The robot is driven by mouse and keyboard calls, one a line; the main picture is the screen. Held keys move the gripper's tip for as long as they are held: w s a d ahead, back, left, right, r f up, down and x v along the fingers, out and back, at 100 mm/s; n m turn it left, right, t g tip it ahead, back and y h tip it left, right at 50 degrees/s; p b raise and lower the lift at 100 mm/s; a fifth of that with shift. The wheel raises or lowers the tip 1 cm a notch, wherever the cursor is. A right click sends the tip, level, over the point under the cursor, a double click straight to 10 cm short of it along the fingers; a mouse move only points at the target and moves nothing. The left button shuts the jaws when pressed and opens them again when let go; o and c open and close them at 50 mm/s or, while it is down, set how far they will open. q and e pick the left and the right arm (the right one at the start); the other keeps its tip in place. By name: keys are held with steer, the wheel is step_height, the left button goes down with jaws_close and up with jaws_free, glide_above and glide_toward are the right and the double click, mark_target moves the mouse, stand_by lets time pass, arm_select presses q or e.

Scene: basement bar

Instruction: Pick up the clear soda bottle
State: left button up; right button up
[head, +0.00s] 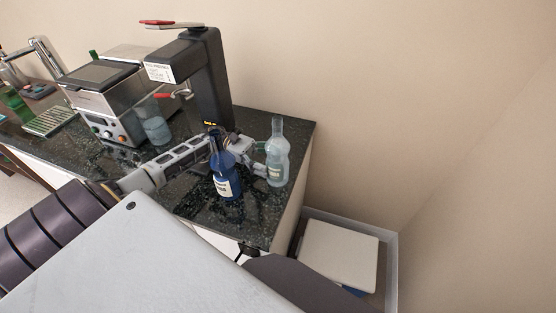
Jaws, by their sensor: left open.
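The clear soda bottle (277,155) stands upright near the right end of the dark stone counter. My left gripper (262,158) comes in from the left, just behind a blue bottle, and is open. Its fingertips are at the left side of the clear bottle; I cannot tell whether they touch it. The blue bottle (224,178) with a pale label stands in front of my left arm and hides part of it. My right gripper does not show.
A black press with a red handle (199,75) stands behind my left arm. The counter (300,129) ends at the right, above a bin (340,252) on the floor by the wall.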

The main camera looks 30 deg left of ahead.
mark_target(285, 143)
arm_select(q)
steer(key=shift+w+d+p, duration=0.2)
steer(key=shift+d+p, duration=0.9)
steer(key=shift+d, duration=2.25)
steer(key=shift+c, duration=0.3)
steer(key=c, duration=1.4)
steer(key=shift+r, duration=0.15)
jaws_close()
steer(key=shift+r+b, duration=0.8)
steer(key=shift+r, duration=4.2)
